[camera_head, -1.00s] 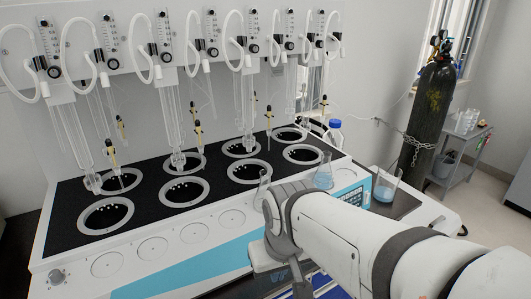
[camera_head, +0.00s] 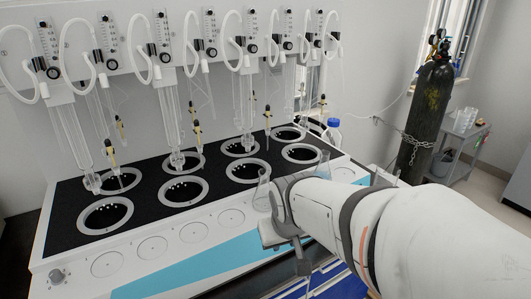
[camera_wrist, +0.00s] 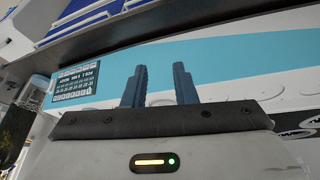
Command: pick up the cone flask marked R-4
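A clear cone flask (camera_head: 262,194) stands on the distiller's front ledge in the head view, close beside my wrist and partly hidden by it. A second cone flask (camera_head: 323,162) stands farther right, its lower part hidden by my arm. I cannot read R-4 on either. My gripper (camera_wrist: 160,86) shows in the wrist view with its two blue fingers apart and nothing between them. It faces the distiller's white and light-blue front panel. No cone flask shows clearly there.
The multi distiller (camera_head: 180,262) has several round heating wells, with glass tubes hanging above. A chained gas cylinder (camera_head: 424,120) stands at back right.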

